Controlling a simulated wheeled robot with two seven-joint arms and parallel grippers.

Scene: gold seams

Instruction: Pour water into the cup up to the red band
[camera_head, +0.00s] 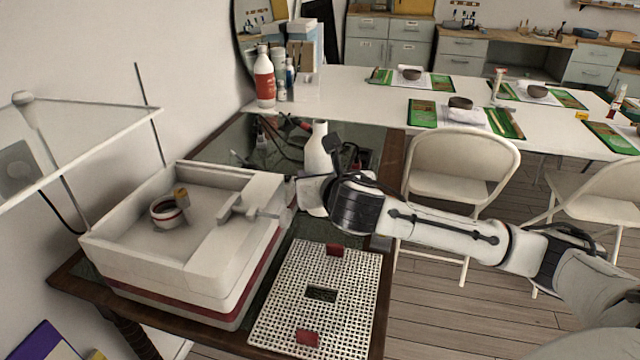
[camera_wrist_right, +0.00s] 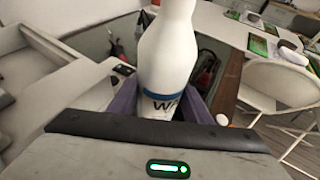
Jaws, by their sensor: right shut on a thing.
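A small white cup with a red band (camera_head: 167,213) stands in the white basin-like unit (camera_head: 104,246) on the left, with a yellowish piece at its rim. Its inside is too small to judge. My right gripper (camera_head: 314,192) is shut on a white bottle (camera_head: 317,146), right of the cup and beyond the perforated board. In the right wrist view the bottle (camera_wrist_right: 168,60) shows a blue band and part of a label reading "WA", between the purple fingers of my gripper (camera_wrist_right: 160,108). The bottle looks upright; I cannot tell whether its base touches the table. My left gripper is not in view.
A white perforated board (camera_head: 272,318) with two red blocks lies at the front. Cables and tools clutter the dark tabletop (camera_head: 236,145) behind. A red-labelled bottle (camera_head: 264,80) stands on the white table. A clear shelf (camera_head: 75,135) overhangs the left side.

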